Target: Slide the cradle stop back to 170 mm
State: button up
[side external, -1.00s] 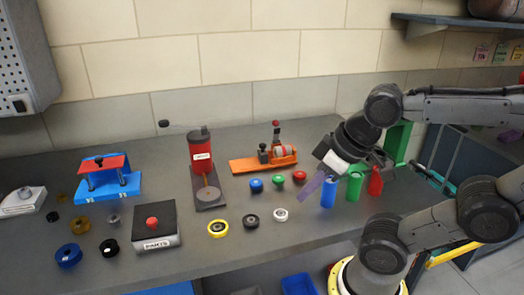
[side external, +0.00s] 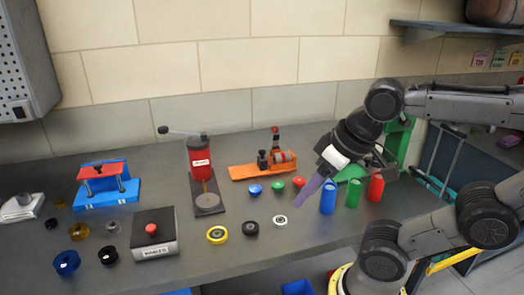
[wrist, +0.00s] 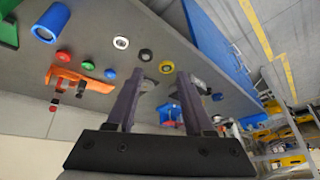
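The orange fixture (side external: 243,172) stands on the bench near the back wall. It carries a dark block (side external: 262,159), an upright red-topped handle (side external: 276,141) and a red-and-white round part (side external: 286,157). Which of these is the cradle stop I cannot tell, nor can I read any scale. The fixture also shows in the wrist view (wrist: 88,80), left of my fingers. My gripper (side external: 300,201) is right of and in front of the fixture, apart from it. In the wrist view my gripper (wrist: 160,70) has its two purple fingers spread with nothing held between them.
Blue (side external: 328,199), green (side external: 353,193) and red (side external: 376,187) cylinders stand close to the right of my fingers. Several coloured knobs and rings, including a white ring (side external: 280,221), lie in front of the fixture. A red press (side external: 199,158) stands to its left.

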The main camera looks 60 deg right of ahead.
jog(key=shift+o, duration=0.4)
jog(key=w+d+r+m, duration=0.1)
jog(key=w+r+m, duration=0.2)
jog(key=w+r, duration=0.2)
notch_tip(320, 180, up, 3)
jog(key=shift+r, duration=0.1)
jog(key=w+d+r+m+g, duration=0.1)
jog(key=w+d+r+m, duration=0.15)
jog(key=w+r, duration=0.2)
jog(key=m+g, duration=0.4)
jog(key=m, duration=0.7)
send_over(262, 151)
notch_tip(262, 151, down, 12)
jog(key=f, duration=0.1)
jog(key=shift+n, duration=0.25)
notch_tip(262, 151, down, 13)
jog(key=shift+d+f, duration=0.1)
grip_shut()
